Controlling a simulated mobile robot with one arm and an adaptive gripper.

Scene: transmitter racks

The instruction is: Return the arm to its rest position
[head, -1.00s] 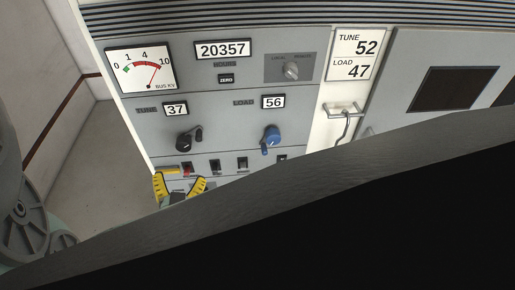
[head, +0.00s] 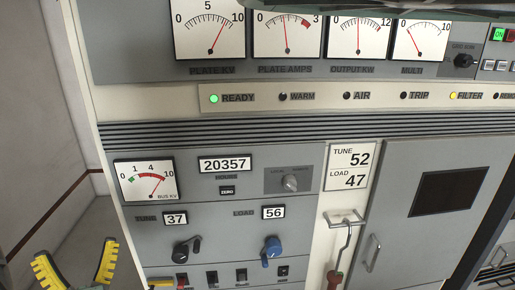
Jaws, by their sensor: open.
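My gripper (head: 76,266) shows at the lower left of the head view, with its two yellow ridged fingers spread apart and nothing between them. It is left of the rack's front panel and appears clear of the controls. The rest of my arm is below the picture, apart from a dark greenish shape along the top edge that I cannot identify.
The rack has a black TUNE knob (head: 187,250) reading 37 and a blue LOAD knob (head: 271,250) reading 56. Switches (head: 212,279) line the bottom. A hook holds a red-handled rod (head: 335,280). Meters (head: 209,30) and a green READY lamp (head: 214,98) are above. Bare wall lies left.

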